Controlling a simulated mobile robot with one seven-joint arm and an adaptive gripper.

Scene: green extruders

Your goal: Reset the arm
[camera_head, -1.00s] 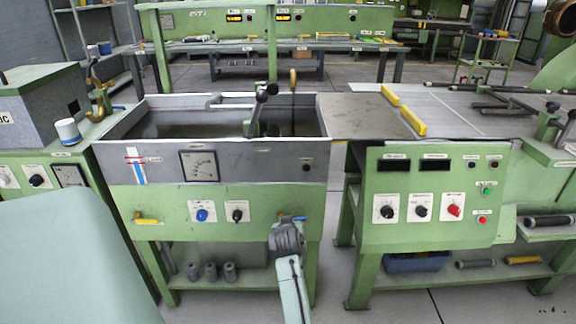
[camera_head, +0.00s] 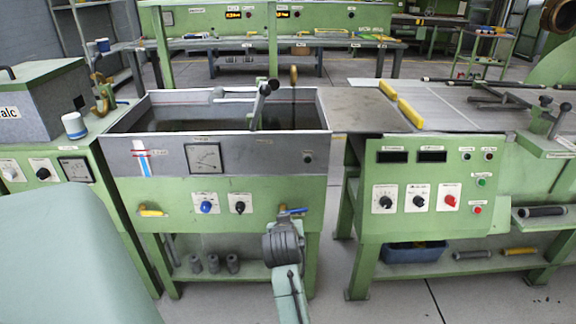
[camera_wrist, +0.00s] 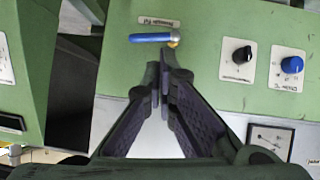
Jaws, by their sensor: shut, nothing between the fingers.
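My gripper (camera_wrist: 168,72) shows in the wrist view with its dark fingers together at the tips and nothing between them. It is in front of the green panel of the tank unit, with its tips close below the blue-handled valve (camera_wrist: 152,38) in that picture; contact cannot be told. In the head view my arm rises from the bottom edge in front of the tank unit (camera_head: 170,195). The blue valve handle (camera_head: 293,211) shows just above my arm's grey joint. My fingers cannot be made out in the head view.
The tank unit carries a blue knob (camera_head: 206,207), a black knob (camera_head: 240,207) and a gauge (camera_head: 203,158). A control cabinet (camera_head: 425,228) stands to the right, with a floor gap between. A white cup (camera_head: 74,126) stands on the left unit.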

